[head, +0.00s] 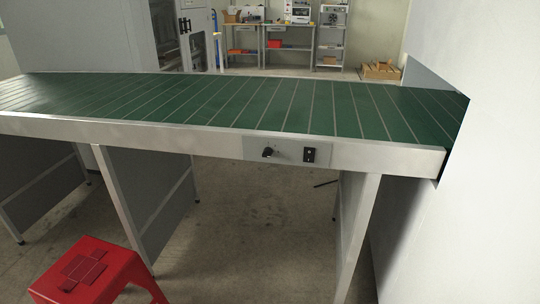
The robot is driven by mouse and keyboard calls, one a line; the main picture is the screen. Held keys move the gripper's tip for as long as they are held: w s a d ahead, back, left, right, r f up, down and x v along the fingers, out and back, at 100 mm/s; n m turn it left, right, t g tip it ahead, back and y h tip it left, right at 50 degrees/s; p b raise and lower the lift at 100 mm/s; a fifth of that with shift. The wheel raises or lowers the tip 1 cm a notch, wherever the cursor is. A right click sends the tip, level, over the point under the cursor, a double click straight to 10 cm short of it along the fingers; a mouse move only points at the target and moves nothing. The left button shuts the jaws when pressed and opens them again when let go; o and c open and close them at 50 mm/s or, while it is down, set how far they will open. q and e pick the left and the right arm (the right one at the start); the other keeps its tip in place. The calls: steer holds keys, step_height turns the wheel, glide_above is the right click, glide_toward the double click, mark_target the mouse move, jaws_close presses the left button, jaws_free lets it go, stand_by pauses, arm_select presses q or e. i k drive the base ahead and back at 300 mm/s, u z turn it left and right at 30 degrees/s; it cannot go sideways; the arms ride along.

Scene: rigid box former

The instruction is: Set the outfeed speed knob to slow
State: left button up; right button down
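The outfeed speed knob (267,152) is a small black knob on a grey panel (288,151) set in the front rail of the outfeed conveyor (215,135). Its pointer is too small to read, so I cannot tell its setting. The conveyor has a green slatted top. Neither of my grippers shows in the head view, and nothing touches the knob.
A red stool (90,273) stands on the floor at the lower left. A white wall (470,220) closes off the right side beside the conveyor's end. Conveyor legs (357,235) stand below the rail.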

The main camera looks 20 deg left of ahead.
mark_target(268, 153)
steer(key=k, duration=0.5)
steer(key=u, duration=1.9)
steer(key=i, duration=1.45)
steer(key=z, duration=1.65)
